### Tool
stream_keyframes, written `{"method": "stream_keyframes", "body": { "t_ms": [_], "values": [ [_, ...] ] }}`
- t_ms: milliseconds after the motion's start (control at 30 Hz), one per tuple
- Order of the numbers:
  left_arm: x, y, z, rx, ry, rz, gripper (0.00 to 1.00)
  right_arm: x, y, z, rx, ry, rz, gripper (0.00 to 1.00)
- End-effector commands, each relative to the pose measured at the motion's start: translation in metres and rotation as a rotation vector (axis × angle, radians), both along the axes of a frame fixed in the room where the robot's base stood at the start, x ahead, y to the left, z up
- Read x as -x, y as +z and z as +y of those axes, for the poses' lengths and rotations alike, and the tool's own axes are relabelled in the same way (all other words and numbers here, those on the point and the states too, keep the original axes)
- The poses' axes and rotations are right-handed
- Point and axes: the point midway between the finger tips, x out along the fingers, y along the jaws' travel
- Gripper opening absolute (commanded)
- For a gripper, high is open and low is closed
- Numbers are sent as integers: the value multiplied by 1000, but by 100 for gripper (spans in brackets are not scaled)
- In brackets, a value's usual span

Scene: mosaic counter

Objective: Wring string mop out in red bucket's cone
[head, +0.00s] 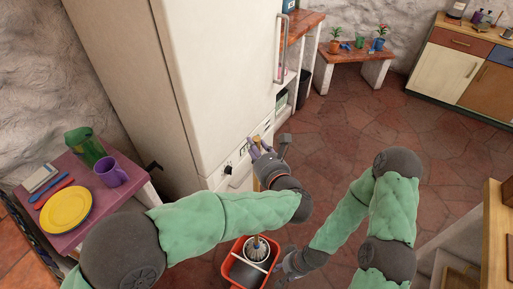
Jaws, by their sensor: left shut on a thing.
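The red bucket (224,269) stands on the floor at the bottom centre of the head view. A pale round shape (257,246) sits in its top; I cannot tell whether it is the cone, the mop's strings, or both. My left gripper (268,152) is above and beyond the bucket, in front of the white fridge. It is shut on a thin wooden handle, seemingly the string mop's (257,185), which is mostly hidden by my gripper and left forearm. My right gripper (284,266) is low, beside the bucket's right rim; its fingers are too small and dark to read.
The tall fridge (185,70) stands close behind my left gripper. A side table at left holds a yellow plate (66,209), a purple mug (110,173) and a green container (86,147). A low bench (350,56) with plants is at the back. The tiled floor at right centre is clear.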

Motion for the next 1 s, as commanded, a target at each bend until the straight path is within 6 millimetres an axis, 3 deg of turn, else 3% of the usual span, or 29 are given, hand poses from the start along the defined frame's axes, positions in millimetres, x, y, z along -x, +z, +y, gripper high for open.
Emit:
{"method": "stream_keyframes", "body": {
  "t_ms": [800,1000],
  "values": [
    [-1,-22,0,2,1,-5,0,0,-27,0,0,0,0,40],
    [0,-22,0,1,0,-2,0,0,-25,0,0,0,0,40]
  ]
}}
